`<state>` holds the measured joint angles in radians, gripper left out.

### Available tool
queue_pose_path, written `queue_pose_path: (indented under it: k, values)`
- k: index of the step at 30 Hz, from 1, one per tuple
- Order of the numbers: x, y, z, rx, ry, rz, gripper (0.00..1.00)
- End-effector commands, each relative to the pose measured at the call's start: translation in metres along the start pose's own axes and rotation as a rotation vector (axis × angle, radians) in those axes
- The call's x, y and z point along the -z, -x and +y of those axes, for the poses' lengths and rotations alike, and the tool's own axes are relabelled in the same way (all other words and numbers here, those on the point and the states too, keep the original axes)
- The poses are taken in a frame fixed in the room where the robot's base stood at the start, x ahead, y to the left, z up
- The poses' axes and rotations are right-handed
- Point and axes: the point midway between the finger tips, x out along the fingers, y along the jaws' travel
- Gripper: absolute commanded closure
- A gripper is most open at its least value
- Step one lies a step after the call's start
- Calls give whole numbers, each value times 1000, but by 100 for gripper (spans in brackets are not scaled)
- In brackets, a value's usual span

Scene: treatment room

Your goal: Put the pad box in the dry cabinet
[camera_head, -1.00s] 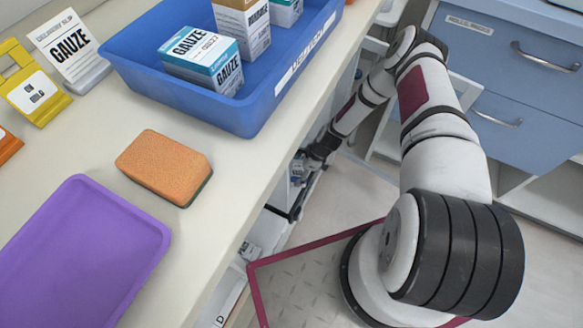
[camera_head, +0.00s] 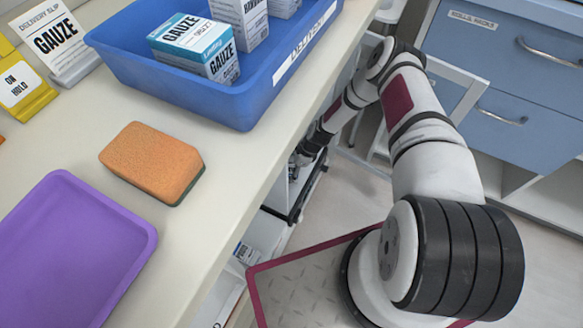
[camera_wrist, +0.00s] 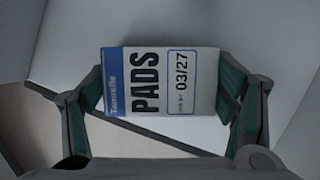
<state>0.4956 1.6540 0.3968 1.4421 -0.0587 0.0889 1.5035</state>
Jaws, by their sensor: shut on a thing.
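The pad box (camera_wrist: 160,82) is white with a blue band, marked PADS and 03/27. In the wrist view it sits between the two fingers of my gripper (camera_wrist: 165,105), which is shut on it. Pale flat surfaces surround the box there. In the head view my gripper (camera_head: 303,158) is low beside the counter's front edge, at the shelving under the counter. The box is mostly hidden there. I cannot tell which compartment is the dry cabinet from these views.
On the counter (camera_head: 215,150) stand a blue delivery bin (camera_head: 245,108) with gauze boxes, an orange sponge (camera_head: 150,160), a purple tray (camera_head: 148,240) and a delivery slip holder (camera_head: 62,40). Blue drawers (camera_head: 510,75) are at the right. Another small box (camera_head: 243,252) sits on a lower shelf.

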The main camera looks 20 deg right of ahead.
Motion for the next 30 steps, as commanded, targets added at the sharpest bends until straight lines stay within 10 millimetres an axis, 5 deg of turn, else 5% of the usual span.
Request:
queue_pose_path:
  k: [1,2,5,19,30]
  values:
    - [1,-2,0,0,0,0,50]
    - [1,-3,0,0,0,0,19]
    - [1,-2,0,0,0,0,1]
    - [-1,5,0,0,0,0,1]
    - [-1,78,0,1,-1,1,1]
